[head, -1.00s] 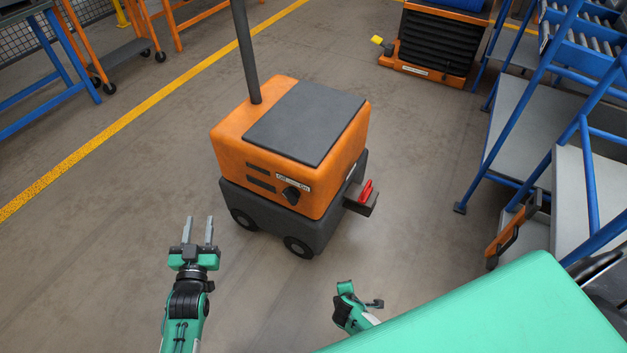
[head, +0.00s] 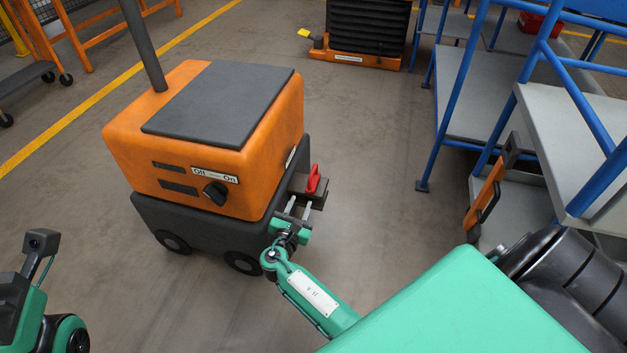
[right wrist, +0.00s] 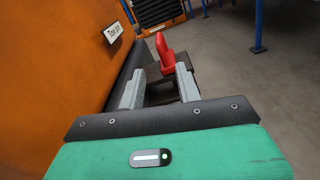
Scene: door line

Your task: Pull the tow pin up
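The red tow pin (head: 313,178) stands on the dark hitch block (head: 302,187) at the right side of the orange tug (head: 205,150). In the right wrist view the red pin (right wrist: 165,52) shows ahead, just beyond the fingertips. My right gripper (head: 297,207) is open, its two grey fingers pointing at the hitch. The fingers (right wrist: 160,85) stand apart with nothing held between them; the pin is beyond them. My left arm shows at the lower left, but its fingers are not in the picture.
The tug has a knob (head: 215,193) with an Off/On label. A blue-framed rack with grey shelves (head: 495,95) stands at the right. An orange-based dark stack (head: 365,30) is at the back. Grey floor (head: 360,150) between tug and rack is clear.

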